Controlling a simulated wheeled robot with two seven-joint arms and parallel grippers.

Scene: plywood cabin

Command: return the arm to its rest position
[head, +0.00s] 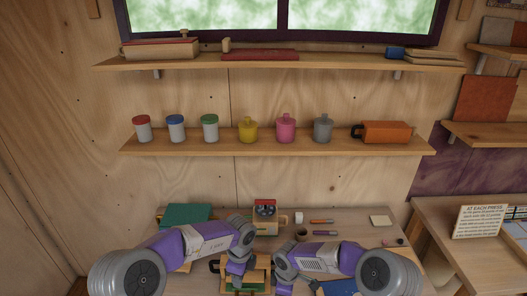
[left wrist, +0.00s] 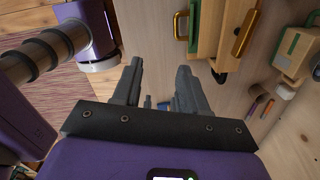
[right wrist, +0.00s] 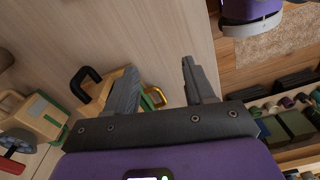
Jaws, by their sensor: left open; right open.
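My left arm comes in from the left in the head view, and my left gripper (head: 238,280) is low over the desk. My right arm comes in from the right, and my right gripper (head: 283,285) is close beside it. In the left wrist view the left fingers (left wrist: 158,92) are apart with nothing between them. In the right wrist view the right fingers (right wrist: 158,88) are also apart and empty. A wooden box with green and brass parts (head: 262,262) is by the grippers, partly hidden by them. It also shows in the left wrist view (left wrist: 208,42).
The desk holds a green board (head: 186,214), a wooden device with a dark top (head: 265,222), markers (head: 325,232) and a pale note pad (head: 381,221). A lettered sign (head: 481,221) stands on the right-hand table.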

